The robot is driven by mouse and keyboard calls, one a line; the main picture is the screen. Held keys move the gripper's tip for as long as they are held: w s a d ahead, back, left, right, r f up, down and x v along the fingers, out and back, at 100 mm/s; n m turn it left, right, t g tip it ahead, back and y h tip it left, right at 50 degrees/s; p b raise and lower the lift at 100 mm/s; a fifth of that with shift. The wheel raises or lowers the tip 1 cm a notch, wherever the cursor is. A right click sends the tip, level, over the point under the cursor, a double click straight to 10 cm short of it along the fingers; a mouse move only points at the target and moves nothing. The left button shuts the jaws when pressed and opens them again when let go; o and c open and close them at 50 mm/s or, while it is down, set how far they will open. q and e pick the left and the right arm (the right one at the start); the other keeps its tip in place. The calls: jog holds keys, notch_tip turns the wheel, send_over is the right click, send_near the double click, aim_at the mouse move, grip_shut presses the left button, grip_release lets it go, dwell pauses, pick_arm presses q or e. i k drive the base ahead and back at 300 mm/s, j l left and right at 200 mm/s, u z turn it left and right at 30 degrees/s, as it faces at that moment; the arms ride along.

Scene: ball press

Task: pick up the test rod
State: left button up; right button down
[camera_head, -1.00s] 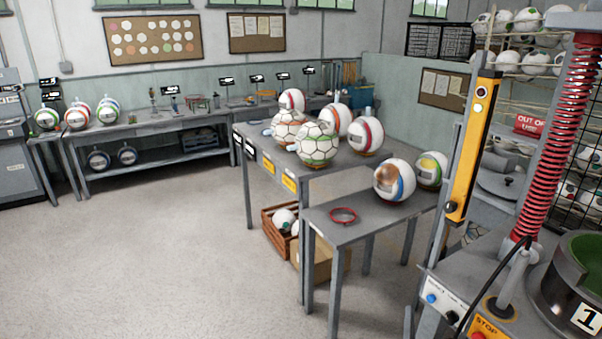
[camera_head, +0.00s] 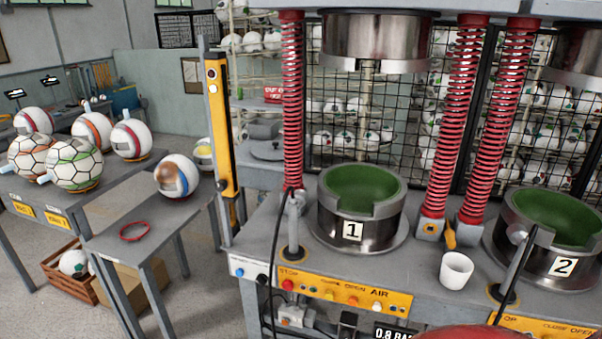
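I cannot pick out a test rod for certain. A small yellow-handled tool (camera_head: 449,234) is on the press table between the two presses, beside the foot of a red spring; its other end is hard to make out. A thin dark rod or cable (camera_head: 514,268) slants in front of the press 2 cup (camera_head: 552,262). A similar black cable (camera_head: 273,240) hangs left of the press 1 cup (camera_head: 378,229). Both green-lined cups look empty. Neither of my grippers is in view.
A white mug (camera_head: 456,269) stands near the front edge of the press table, above the yellow air control panel (camera_head: 345,293). Red springs (camera_head: 292,100) rise beside the cups. A side table (camera_head: 110,238) holds a red ring and a ball. A red rounded shape is at the bottom edge.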

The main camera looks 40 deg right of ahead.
aim_at(232, 218)
jog(key=z, duration=1.15)
jog(key=l+u, duration=0.3)
jog(key=l, duration=0.15)
jog(key=l+u, duration=0.3)
jog(key=l, duration=0.15)
jog(key=i+j+z, duration=0.1)
jog(key=j, duration=0.2)
jog(key=i+j+z, duration=0.1)
jog(key=j, duration=0.25)
jog(key=i, duration=0.05)
